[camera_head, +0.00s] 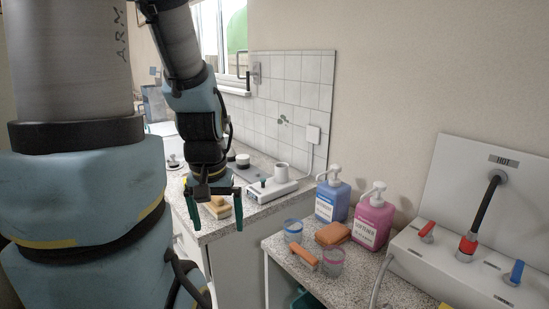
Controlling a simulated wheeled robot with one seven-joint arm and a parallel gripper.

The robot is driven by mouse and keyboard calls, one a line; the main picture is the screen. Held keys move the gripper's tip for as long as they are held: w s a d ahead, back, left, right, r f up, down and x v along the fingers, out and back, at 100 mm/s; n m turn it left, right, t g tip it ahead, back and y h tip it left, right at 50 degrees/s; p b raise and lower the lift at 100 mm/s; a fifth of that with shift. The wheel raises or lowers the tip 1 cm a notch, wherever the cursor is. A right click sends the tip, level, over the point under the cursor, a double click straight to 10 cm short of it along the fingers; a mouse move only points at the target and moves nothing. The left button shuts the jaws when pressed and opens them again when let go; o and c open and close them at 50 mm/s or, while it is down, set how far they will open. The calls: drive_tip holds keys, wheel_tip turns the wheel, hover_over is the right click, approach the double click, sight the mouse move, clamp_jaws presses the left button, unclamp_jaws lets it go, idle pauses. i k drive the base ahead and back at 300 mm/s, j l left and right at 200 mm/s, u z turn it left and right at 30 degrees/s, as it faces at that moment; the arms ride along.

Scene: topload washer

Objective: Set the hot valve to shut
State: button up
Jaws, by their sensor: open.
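A red valve lever (427,230), apparently the hot valve, sits on the top of a white panel box (440,262) at the right. A sign reading HOT (504,161) is on the upright panel behind, above a black hose (487,205) ending in a red fitting (467,245). The lever points up and to the right in the picture; I cannot tell which setting that is. A blue lever (517,271) is further right. My gripper (213,208) is open, pointing down at the left, well away from the red lever. Its green fingers appear empty.
A blue pump bottle (332,199) and a pink one (372,221) stand left of the panel. A sponge (332,234), an orange-handled brush (303,255) and two cups (293,230) are on the speckled counter. A white device (272,190) is on the farther counter.

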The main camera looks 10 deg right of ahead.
sight(427, 231)
drive_tip(key=k+l+u, duration=0.2)
drive_tip(key=u, duration=0.15)
drive_tip(key=k+l+u, duration=0.2)
drive_tip(key=u, duration=0.15)
drive_tip(key=k+l+u, duration=0.2)
drive_tip(key=u, duration=0.2)
